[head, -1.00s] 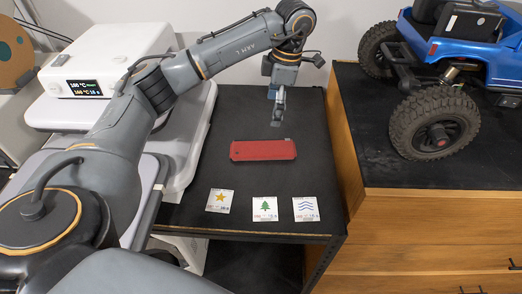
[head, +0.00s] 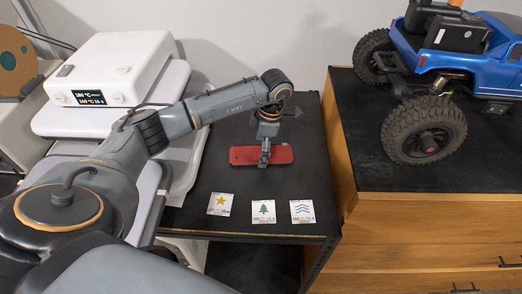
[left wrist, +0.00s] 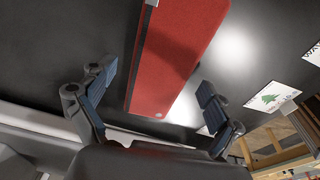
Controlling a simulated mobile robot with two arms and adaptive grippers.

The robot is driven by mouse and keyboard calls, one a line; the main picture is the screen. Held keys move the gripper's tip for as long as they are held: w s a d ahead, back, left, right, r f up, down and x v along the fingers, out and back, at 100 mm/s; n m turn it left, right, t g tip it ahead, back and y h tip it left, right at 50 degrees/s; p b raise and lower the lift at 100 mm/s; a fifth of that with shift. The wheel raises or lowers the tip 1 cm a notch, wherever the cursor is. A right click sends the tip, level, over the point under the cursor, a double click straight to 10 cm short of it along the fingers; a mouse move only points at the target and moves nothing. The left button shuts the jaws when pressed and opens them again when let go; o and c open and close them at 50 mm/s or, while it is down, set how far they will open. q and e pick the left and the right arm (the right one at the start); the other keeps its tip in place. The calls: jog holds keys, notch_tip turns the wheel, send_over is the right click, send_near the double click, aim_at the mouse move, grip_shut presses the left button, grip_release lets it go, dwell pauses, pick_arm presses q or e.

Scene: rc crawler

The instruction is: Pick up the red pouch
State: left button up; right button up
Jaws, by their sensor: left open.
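The red pouch (head: 246,155) lies flat on the black table, long side running left to right in the head view. My left gripper (head: 265,160) is over the pouch, right of its middle, fingers pointing down. In the left wrist view the pouch (left wrist: 178,50) runs between the two open fingers of my left gripper (left wrist: 158,92), with a gap on each side. I cannot tell exactly how far the fingertips are above the table. My right gripper is not in view.
Three cards, star (head: 220,204), tree (head: 263,211) and waves (head: 302,211), lie along the table's front edge. A white machine with a display (head: 110,75) stands left. A wooden cabinet (head: 420,218) with a blue crawler (head: 455,70) stands right.

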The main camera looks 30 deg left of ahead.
pick_arm(q)
jog(key=shift+f, duration=0.1)
jog(key=shift+c, duration=0.9)
jog(key=c, duration=1.1)
jog(key=shift+o, duration=0.2)
